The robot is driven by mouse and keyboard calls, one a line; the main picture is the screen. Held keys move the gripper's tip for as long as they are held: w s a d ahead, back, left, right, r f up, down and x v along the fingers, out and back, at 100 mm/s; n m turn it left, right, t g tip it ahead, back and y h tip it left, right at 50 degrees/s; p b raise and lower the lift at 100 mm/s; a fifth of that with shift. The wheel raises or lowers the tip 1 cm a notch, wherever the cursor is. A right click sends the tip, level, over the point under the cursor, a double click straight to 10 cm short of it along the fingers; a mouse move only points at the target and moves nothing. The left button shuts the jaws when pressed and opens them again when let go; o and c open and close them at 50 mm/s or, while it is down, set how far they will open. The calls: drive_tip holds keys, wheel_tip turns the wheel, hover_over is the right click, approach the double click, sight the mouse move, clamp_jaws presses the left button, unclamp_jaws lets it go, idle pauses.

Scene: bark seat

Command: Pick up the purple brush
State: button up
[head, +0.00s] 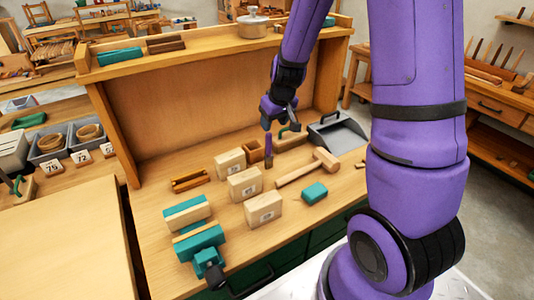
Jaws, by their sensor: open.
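The purple brush (268,149) stands upright on the wooden workbench (150,212), its slim purple handle upward. A small wooden box is just left of it, and I cannot tell whether they touch. My gripper (280,127) is open and empty, above the bench. In the picture its left finger is close above the top of the brush handle; I cannot tell the gap in depth.
Labelled wooden blocks (245,183) stand left of the brush. A wooden mallet (308,167) and teal block (314,193) lie to the right. A grey dustpan (337,134) is behind right. The bench's raised back panel (205,100) stands behind.

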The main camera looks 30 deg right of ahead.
sight(268, 142)
drive_tip(key=x, duration=0.5)
drive_tip(key=shift+w+x, duration=0.1)
drive_tip(key=shift+x, duration=1.3)
drive_tip(key=shift+w+x, duration=0.15)
drive_tip(key=shift+x, duration=1.25)
drive_tip(key=shift+d, duration=0.1)
drive_tip(key=shift+r, duration=0.1)
clamp_jaws()
